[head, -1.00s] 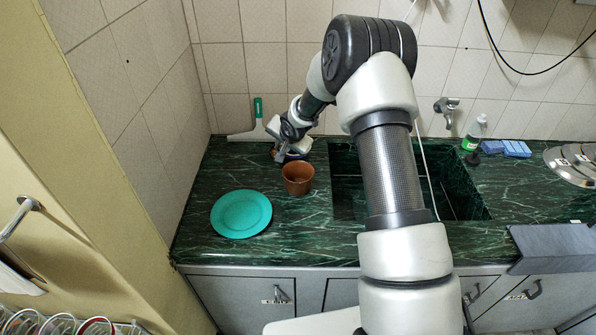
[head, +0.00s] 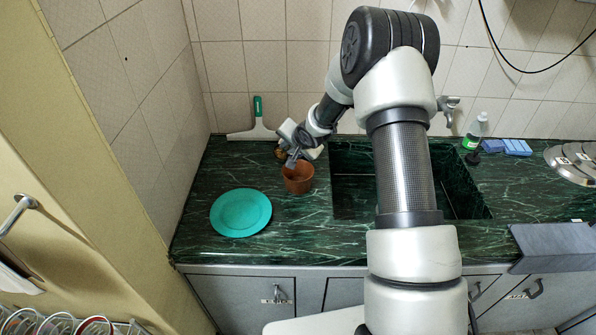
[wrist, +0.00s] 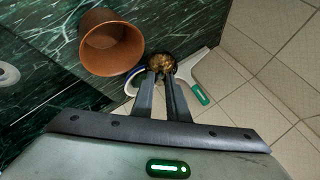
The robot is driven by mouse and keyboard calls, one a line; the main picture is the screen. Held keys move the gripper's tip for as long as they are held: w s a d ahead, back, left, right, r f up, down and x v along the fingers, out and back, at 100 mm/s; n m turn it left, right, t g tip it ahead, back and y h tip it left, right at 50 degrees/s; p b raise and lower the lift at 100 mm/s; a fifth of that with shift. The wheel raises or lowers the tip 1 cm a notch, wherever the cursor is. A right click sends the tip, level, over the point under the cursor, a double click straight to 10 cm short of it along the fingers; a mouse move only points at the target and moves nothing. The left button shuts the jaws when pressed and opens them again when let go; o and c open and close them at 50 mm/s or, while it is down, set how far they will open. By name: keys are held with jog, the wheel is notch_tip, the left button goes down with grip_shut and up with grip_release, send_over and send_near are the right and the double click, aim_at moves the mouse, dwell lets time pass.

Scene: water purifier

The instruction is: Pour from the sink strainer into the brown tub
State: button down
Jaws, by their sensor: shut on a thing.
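The sink strainer (wrist: 161,64), a small round dark-rimmed cup with brown-gold contents, is in my gripper (wrist: 162,76) in the wrist view. The fingers are shut on its near edge. In the head view my gripper (head: 288,160) is just behind and above the brown tub, and a bit of the strainer (head: 280,152) shows to its left. The brown tub (head: 298,181) stands upright on the counter. In the wrist view its open mouth (wrist: 113,48) faces me, left of the strainer and apart from it in the picture. I see nothing falling.
A teal plate (head: 241,213) lies left of the tub. A squeegee with a green handle (head: 258,108) leans at the back wall. A blue-and-white item (wrist: 133,82) is partly hidden behind my fingers. The sink (head: 352,190) opens to the right. A bottle (head: 473,132) and blue sponges (head: 510,147) stand beyond.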

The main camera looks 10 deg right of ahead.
jog(key=shift+s+d, duration=0.1)
jog(key=shift+s, duration=0.05)
jog(key=shift+s+d+y+b, duration=0.1)
jog(key=shift+d+y+b, duration=0.05)
jog(key=shift+y+b, duration=0.15)
jog(key=shift+s+d+f+m+t+y+b, duration=0.15)
jog(key=shift+s+d+m+t+y+b, duration=0.25)
jog(key=shift+t+b, duration=0.45)
jog(key=shift+s+d+f+t+y+b, duration=0.1)
jog(key=shift+f+t+y+b, duration=0.15)
jog(key=shift+b, duration=0.6)
jog(key=shift+s+d+f+t+y+b, duration=0.15)
jog(key=shift+f+b, duration=0.25)
jog(key=shift+b, duration=0.45)
jog(key=shift+s+d+f+t+y+b, duration=0.1)
jog(key=shift+f+y+b, duration=0.15)
jog(key=shift+b, duration=0.6)
jog(key=shift+s+d+f+m+t+y+b, duration=0.25)
jog(key=shift+t+y+b, duration=0.3)
jog(key=shift+b, duration=1.35)
jog(key=shift+s+d+f+m+t+y+b, duration=0.25)
jog(key=shift+t+b, duration=0.35)
jog(key=shift+b, duration=1.3)
jog(key=shift+s+d+f+m+t+y+b, duration=0.25)
jog(key=shift+s+d+t+b, duration=0.15)
jog(key=shift+b, duration=0.65)
jog(key=shift+s+d+f+m+t+y+b, duration=0.2)
jog(key=shift+d+t+b, duration=0.25)
jog(key=shift+b, duration=0.6)
